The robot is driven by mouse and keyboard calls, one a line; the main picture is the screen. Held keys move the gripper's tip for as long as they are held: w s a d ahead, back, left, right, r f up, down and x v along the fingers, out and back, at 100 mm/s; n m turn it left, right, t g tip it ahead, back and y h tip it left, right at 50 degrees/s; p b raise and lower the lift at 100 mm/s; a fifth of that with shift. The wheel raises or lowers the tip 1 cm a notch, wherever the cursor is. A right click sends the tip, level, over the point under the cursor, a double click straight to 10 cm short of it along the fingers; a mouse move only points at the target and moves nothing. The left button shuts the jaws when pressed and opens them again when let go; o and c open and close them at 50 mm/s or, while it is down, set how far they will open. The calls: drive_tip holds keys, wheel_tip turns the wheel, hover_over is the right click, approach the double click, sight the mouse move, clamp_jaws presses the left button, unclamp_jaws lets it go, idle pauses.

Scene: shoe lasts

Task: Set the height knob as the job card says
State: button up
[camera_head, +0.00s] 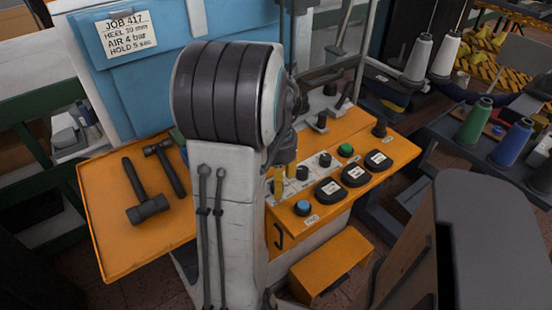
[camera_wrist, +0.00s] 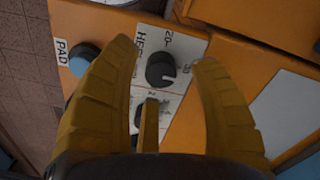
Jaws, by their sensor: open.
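The job card (camera_head: 125,38) on a blue panel reads JOB 417, AIR 4 bar, HOLD 5 sec; its HEEL figure in mm is too small to read surely. In the wrist view a black round knob (camera_wrist: 160,70) sits on a white scale plate with lettering starting "HE" and a "20" mark. In the head view my gripper (camera_head: 284,180) is above the orange console, partly hidden by my arm.
A blue button (camera_wrist: 84,60) marked PAD is left of the knob. The orange console (camera_head: 400,150) also bears a green button (camera_head: 345,150), another black knob (camera_head: 325,160) and three round dark dials (camera_head: 330,190). Hammers (camera_head: 148,205) lie on the orange tray (camera_head: 110,240). Thread spools stand at right.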

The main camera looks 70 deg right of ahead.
wheel_tip(320, 180, up, 10)
idle(0.5)
idle(0.6)
